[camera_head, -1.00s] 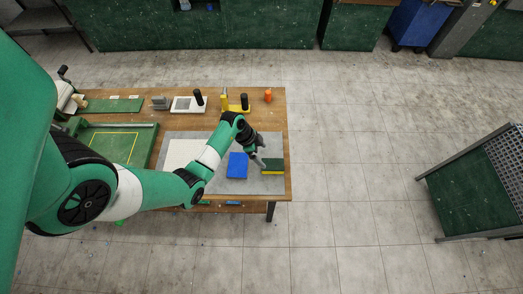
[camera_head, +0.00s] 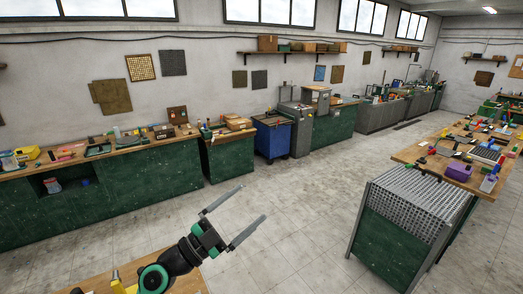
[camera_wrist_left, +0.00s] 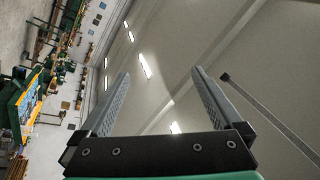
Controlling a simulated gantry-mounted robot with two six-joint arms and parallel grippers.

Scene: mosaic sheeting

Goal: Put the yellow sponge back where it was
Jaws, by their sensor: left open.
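My left gripper (camera_head: 252,203) is raised at the bottom middle of the head view, with its fingers spread wide and nothing between them. In the left wrist view its two fingers (camera_wrist_left: 160,74) are also apart and empty, pointing toward the ceiling. I cannot make out the yellow sponge for certain in either current view. A yellow object (camera_head: 27,153) lies on the far left wall bench, too small to identify. My right gripper is not in view.
A corner of the wooden table (camera_head: 188,284) shows at the bottom left, mostly out of frame. A green cabinet with a mesh top (camera_head: 415,205) stands at the right, before a cluttered bench (camera_head: 410,154). A blue bin (camera_head: 272,138) stands by the wall. The floor between is clear.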

